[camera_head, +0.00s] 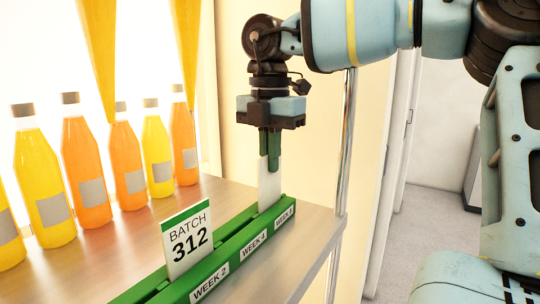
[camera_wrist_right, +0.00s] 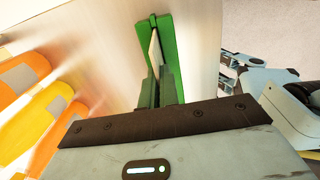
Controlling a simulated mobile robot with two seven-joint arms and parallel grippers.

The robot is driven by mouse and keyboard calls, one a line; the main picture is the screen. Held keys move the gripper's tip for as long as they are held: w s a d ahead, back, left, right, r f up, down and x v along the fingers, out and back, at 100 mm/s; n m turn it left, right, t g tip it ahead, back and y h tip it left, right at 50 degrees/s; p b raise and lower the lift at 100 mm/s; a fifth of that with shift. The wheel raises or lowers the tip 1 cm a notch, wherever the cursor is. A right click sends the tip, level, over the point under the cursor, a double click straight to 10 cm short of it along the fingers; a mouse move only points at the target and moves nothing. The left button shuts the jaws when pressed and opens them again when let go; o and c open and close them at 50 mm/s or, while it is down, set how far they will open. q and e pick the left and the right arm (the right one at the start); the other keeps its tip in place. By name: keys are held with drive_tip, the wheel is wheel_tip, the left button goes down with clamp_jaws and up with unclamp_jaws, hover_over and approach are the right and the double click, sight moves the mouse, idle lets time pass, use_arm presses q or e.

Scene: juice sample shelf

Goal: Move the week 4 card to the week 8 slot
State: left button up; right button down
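The green card holder (camera_head: 236,238) runs along the shelf's front edge, with labels for week 2, week 4 and a farthest one whose number is hard to read. My right gripper (camera_head: 270,150) points down over the far part of the holder. Its green fingers are closed on the top of a white card (camera_head: 268,186), which stands upright with its lower edge at the holder, by the farthest label. In the right wrist view the card (camera_wrist_right: 155,46) shows edge-on against the green holder (camera_wrist_right: 172,58), ahead of the fingers (camera_wrist_right: 158,88). My left gripper is not in view.
A "Batch 312" card (camera_head: 188,240) stands in the holder near the week 2 label. Several yellow and orange juice bottles (camera_head: 84,170) line the shelf (camera_head: 150,222) at the left. A metal post (camera_head: 344,140) rises just right of the holder's far end.

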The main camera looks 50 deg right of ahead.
drive_tip(key=shift+f+b, duration=0.3)
drive_tip(key=shift+f, duration=0.45)
drive_tip(key=c, duration=1.6)
unclamp_jaws()
wheel_tip(320, 180, up, 8)
drive_tip(key=shift+f, duration=0.1)
